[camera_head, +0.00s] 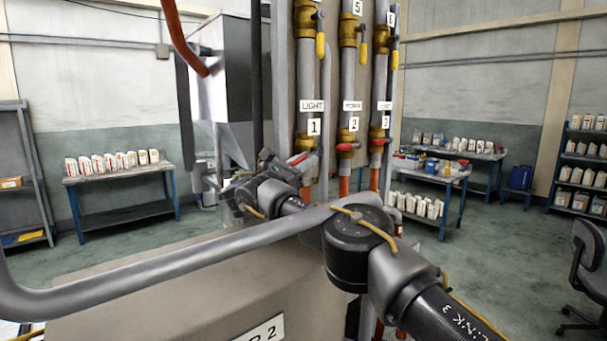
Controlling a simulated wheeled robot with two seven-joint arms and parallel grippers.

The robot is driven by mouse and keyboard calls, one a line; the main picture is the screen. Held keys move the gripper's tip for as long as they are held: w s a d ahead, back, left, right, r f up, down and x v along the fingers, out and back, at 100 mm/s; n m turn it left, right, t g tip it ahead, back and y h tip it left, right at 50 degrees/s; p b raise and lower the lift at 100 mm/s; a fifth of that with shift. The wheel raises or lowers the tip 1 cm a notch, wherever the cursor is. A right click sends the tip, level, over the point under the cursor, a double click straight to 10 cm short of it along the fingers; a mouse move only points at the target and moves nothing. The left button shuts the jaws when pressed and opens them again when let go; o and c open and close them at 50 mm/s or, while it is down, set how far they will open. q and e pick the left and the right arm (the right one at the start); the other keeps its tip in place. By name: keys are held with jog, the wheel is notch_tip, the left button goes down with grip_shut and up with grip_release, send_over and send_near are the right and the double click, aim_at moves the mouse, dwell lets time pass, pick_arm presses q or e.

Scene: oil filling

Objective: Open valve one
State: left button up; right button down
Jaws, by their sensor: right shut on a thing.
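Valve one is a brass valve (303,143) with a red handle (300,158), on the leftmost pipe under the labels "LIGHT" and "1" (314,127). My right arm comes in from the lower right and reaches across to it. My right gripper (309,158) is at this valve, shut on the red handle. The gripper and wrist hide part of the valve, so its exact turn is hard to tell. Valve two's red handle (345,147) and valve three's red handle (380,142) stand to the right. My left gripper is out of view.
A grey rail (130,280) crosses in front, over a beige tank (190,310). Yellow-handled valves (320,46) sit higher on the pipes. A metal hopper (222,90) stands left. Benches with bottles (118,175) are farther back, and a chair (588,270) is at right.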

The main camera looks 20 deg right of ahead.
jog(key=shift+f+h, duration=0.2)
jog(key=shift+h, duration=0.1)
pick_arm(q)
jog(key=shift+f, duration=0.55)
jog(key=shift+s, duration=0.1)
pick_arm(e)
jog(key=c, duration=1.3)
grip_release()
jog(key=shift+a+r, duration=0.1)
jog(key=shift+a, duration=0.05)
